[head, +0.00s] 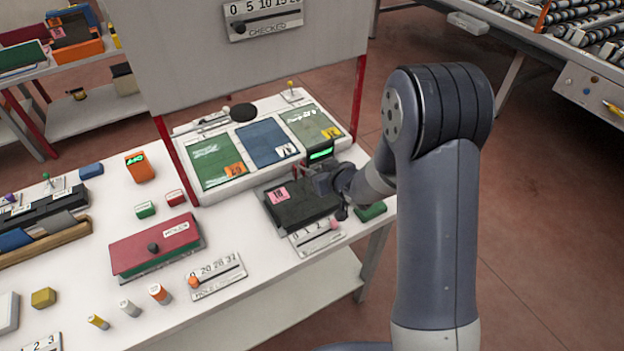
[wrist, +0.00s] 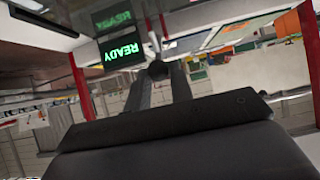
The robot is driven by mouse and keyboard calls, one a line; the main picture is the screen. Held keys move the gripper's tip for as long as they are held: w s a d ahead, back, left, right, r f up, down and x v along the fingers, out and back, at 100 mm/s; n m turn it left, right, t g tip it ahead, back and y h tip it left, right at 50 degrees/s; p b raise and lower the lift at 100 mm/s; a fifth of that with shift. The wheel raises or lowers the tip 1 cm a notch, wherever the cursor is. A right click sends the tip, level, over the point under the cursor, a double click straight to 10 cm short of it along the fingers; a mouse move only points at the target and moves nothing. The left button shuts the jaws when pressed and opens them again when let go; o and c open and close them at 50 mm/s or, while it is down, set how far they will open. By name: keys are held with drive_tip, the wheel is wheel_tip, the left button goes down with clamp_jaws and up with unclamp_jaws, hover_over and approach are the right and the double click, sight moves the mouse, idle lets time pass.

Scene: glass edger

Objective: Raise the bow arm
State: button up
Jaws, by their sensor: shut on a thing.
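A black machine (head: 296,207) with a pink tag sits at the right end of the white table. Its small green-lit display (head: 320,153) stands behind it and reads READY in the wrist view (wrist: 121,49). My gripper (head: 322,182) is at the machine's right side, just in front of the display. In the wrist view its two grey fingers close on a dark rounded knob (wrist: 158,69), which I take as the end of the bow arm. The rest of the bow arm is hidden by my gripper, so its angle cannot be told.
A tray with green, blue and olive panels (head: 262,145) stands behind. A red-topped box (head: 155,247) is to the left. A red post (head: 358,95) rises behind.

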drive_tip(key=shift+w+a+r+p, duration=0.2)
drive_tip(key=shift+w+r+p, duration=0.1)
drive_tip(key=shift+r, duration=0.15)
drive_tip(key=shift+w+a+r+p, duration=0.15)
drive_tip(key=shift+w+r+p, duration=0.1)
drive_tip(key=shift+r, duration=0.2)
drive_tip(key=shift+w+a+r, duration=0.55)
drive_tip(key=shift+w+r, duration=0.2)
drive_tip(key=shift+w+a+r, duration=0.4)
drive_tip(key=shift+w+a, duration=0.05)
drive_tip(key=shift+w, duration=0.15)
drive_tip(key=shift+w+a+r, duration=0.4)
drive_tip(key=shift+w, duration=0.2)
drive_tip(key=w+a, duration=0.4)
drive_tip(key=w, duration=0.2)
drive_tip(key=shift+r, duration=0.25)
drive_tip(key=shift+w, duration=0.1)
